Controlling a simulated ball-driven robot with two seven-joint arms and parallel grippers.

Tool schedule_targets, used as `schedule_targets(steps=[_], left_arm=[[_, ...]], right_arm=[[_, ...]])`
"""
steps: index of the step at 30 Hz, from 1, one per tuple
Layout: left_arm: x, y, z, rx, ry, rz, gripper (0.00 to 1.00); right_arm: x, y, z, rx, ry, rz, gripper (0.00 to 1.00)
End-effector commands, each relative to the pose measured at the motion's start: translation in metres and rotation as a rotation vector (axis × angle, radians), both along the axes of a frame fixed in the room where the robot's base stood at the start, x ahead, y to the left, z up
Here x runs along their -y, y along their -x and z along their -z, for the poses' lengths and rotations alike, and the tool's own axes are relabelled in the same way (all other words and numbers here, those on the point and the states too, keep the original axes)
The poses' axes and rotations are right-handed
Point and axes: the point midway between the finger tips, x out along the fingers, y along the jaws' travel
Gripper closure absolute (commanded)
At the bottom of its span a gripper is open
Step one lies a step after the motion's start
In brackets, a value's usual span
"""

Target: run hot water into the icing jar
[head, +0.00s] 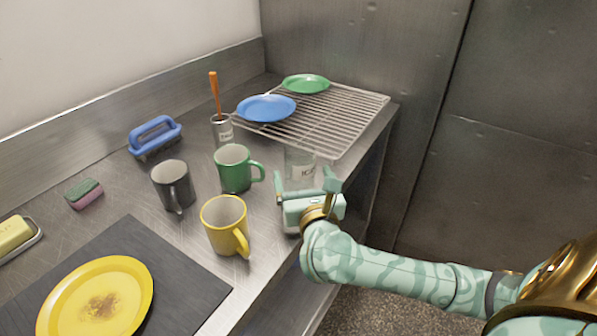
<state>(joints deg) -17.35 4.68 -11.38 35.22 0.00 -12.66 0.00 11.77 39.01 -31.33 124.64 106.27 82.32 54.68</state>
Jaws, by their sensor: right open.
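The gripper hides the jar's bottom. No tap or water shows in this view. My left gripper is not in view.
Left of my right gripper stand a green mug (233,168), a yellow mug (224,226) and a dark mug (173,186). A wire rack (345,115) holds blue and green plates. A tin (222,130) holds an orange-handled tool. A yellow plate (70,290) lies on a dark mat (185,275).

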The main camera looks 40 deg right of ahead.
Motion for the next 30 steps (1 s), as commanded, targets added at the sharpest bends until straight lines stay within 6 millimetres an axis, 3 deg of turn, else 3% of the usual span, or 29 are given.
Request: schedule_targets(steps=[10,18,20,24,30], left_arm=[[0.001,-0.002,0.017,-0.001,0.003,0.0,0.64],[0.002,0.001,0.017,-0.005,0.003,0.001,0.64],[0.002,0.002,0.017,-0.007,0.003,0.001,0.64],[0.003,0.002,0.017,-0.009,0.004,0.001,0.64],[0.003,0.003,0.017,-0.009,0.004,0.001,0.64]], right_arm=[[0.021,-0.043,0.005,0.001,0.003,0.0,0.14],[0.023,-0.047,0.003,0.0,0.0,0.0,0.14],[0.023,-0.047,0.003,0.0,0.001,0.0,0.28],[0.023,-0.047,0.003,0.0,0.001,0.0,0.66],[0.023,-0.047,0.003,0.001,0.001,0.0,0.66]])
